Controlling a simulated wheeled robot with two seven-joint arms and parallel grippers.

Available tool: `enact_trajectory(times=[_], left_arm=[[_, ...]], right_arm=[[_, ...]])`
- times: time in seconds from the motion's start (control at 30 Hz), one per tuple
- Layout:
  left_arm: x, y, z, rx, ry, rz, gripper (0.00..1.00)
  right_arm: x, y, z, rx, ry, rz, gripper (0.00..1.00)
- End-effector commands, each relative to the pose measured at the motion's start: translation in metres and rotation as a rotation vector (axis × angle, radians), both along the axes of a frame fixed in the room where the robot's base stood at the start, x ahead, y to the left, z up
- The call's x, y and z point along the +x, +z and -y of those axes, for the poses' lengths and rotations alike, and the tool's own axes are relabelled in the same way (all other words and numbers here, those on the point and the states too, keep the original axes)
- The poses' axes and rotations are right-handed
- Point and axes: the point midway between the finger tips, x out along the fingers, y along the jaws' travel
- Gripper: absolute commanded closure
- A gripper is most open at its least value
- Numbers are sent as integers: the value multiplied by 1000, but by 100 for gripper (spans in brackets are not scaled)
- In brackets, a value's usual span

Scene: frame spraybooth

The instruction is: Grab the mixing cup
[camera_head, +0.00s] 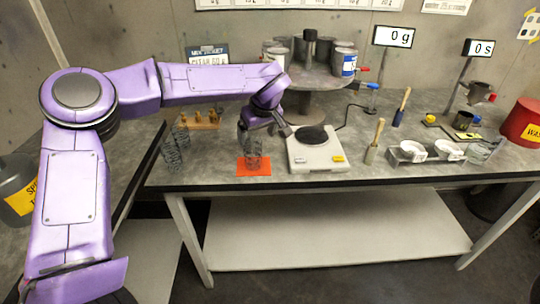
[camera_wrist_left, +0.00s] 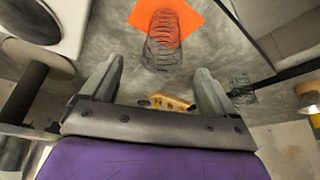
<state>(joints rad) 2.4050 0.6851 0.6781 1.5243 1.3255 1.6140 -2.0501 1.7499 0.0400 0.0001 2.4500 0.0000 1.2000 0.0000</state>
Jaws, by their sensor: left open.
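The mixing cup, a clear cup with dark markings, stands on an orange mat (camera_head: 243,171) near the front of the bench; its side (camera_head: 253,160) shows just below my left gripper (camera_head: 264,133). In the left wrist view the cup (camera_wrist_left: 163,42) is seen on the orange mat (camera_wrist_left: 190,17), beyond the fingertips of the gripper (camera_wrist_left: 159,70). The jaws are open and empty, with the cup roughly in line between them but apart from them. The gripper partly hides the cup's upper part in the head view. My right gripper is not in view.
A scale (camera_head: 315,158) with a black round plate stands right of the mat. Other clear cups (camera_head: 171,152) and a small wooden rack (camera_head: 200,120) are at left. A turntable with cans (camera_head: 312,82) stands behind. A tray with white bowls (camera_head: 425,154) is at right.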

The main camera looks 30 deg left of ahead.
Motion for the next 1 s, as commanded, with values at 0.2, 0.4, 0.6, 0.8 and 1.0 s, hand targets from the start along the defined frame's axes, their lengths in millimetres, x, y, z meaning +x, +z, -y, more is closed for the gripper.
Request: enact_trajectory(times=[0.2,0.4,0.6,0.8,1.0], left_arm=[[7,-30,-10,-1,-2,-2,11],[13,-59,-24,-2,-4,-5,11],[18,-78,-30,-1,-4,0,11],[18,-78,-29,-2,-5,0,21],[18,-78,-29,-1,-4,0,66]], right_arm=[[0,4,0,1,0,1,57],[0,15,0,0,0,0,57],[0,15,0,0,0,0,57],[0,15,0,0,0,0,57],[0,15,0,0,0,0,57]])
